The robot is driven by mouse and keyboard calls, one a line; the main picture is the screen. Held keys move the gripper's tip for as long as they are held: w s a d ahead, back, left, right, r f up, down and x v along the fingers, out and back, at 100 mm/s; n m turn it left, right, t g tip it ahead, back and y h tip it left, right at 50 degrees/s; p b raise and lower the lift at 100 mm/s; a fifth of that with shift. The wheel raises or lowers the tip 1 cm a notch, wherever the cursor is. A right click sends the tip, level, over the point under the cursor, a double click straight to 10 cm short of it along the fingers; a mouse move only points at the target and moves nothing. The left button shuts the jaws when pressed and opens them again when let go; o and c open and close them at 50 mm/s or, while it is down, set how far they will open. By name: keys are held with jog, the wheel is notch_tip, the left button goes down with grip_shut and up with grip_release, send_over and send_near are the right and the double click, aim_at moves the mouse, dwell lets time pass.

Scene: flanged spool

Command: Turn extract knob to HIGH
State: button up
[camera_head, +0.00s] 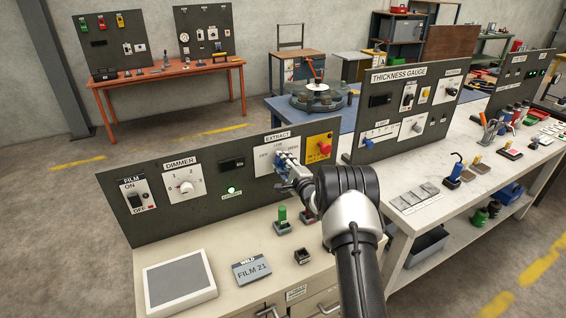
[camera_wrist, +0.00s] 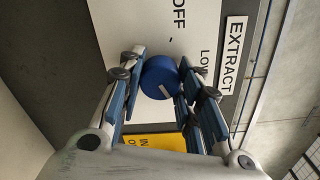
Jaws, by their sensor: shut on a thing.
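The extract knob (camera_wrist: 160,77) is a round blue knob with a short white mark on its face, on a white plate (camera_wrist: 108,25) under the EXTRACT label (camera_wrist: 234,42). OFF and LOW show on the plate in the wrist view; HIGH is not readable there. My gripper (camera_wrist: 160,85) has one finger on each side of the knob and is shut on it. Which setting the mark points to is unclear. In the head view my gripper (camera_head: 284,166) is at the EXTRACT plate (camera_head: 262,162) and mostly covers the knob.
A red knob on a yellow plate (camera_head: 319,148) is just right of the EXTRACT plate. A lit green lamp (camera_head: 232,190) and the DIMMER dial (camera_head: 186,187) are to the left.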

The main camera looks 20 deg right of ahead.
jog(key=shift+m, duration=0.3)
jog(key=o, duration=1)
jog(key=shift+o, duration=0.2)
jog(key=s, duration=1.2)
jog(key=shift+d, duration=0.15)
